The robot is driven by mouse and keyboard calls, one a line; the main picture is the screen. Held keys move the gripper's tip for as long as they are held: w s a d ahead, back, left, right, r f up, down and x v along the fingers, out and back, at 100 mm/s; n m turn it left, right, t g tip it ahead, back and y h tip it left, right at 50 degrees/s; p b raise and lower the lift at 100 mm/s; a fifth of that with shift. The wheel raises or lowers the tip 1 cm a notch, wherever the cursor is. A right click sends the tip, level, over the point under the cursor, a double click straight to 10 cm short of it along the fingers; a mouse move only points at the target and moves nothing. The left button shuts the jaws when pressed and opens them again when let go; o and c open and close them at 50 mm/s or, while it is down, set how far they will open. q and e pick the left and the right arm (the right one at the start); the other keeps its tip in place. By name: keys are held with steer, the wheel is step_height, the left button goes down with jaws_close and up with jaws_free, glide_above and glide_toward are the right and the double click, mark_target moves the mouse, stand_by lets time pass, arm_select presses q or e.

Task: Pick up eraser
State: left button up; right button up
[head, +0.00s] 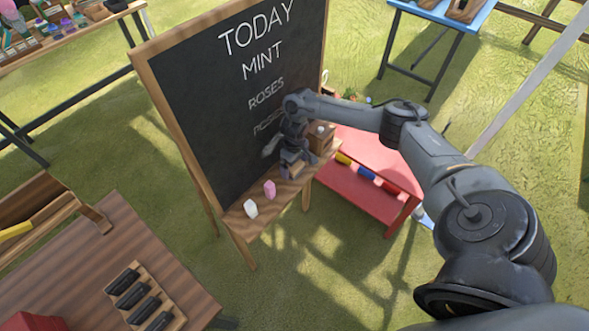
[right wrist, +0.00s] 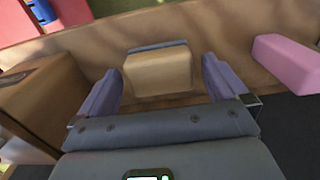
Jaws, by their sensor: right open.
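The eraser (right wrist: 158,70), a tan block with a blue-grey strip along its far edge, lies on the wooden ledge (right wrist: 215,40) of the chalkboard. My right gripper (right wrist: 162,78) is open, with one finger on each side of the eraser. I cannot tell whether the fingers touch it. In the head view my right gripper (head: 296,163) is low over the ledge, close to the board, and largely covers the eraser. My left gripper is not in view.
A pink block (head: 269,188) and a white block (head: 251,208) lie on the ledge. A wooden box (head: 321,138) stands close to the gripper's other side. The chalkboard (head: 225,90) rises directly behind the ledge. A red table (head: 365,190) stands to the right.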

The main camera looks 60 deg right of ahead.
steer(key=shift+c, duration=0.2)
steer(key=c, duration=1)
steer(key=shift+c, duration=0.2)
steer(key=shift+r, duration=0.85)
step_height(320, 180, up, 2)
steer(key=shift+r+p, duration=0.2)
steer(key=shift+p, duration=0.3)
steer(key=s+a+r+p, duration=0.2)
steer(key=s+a+r, duration=0.3)
steer(key=s, duration=0.5)
steer(key=shift+a+r, duration=0.4)
steer(key=shift+r, duration=0.5)
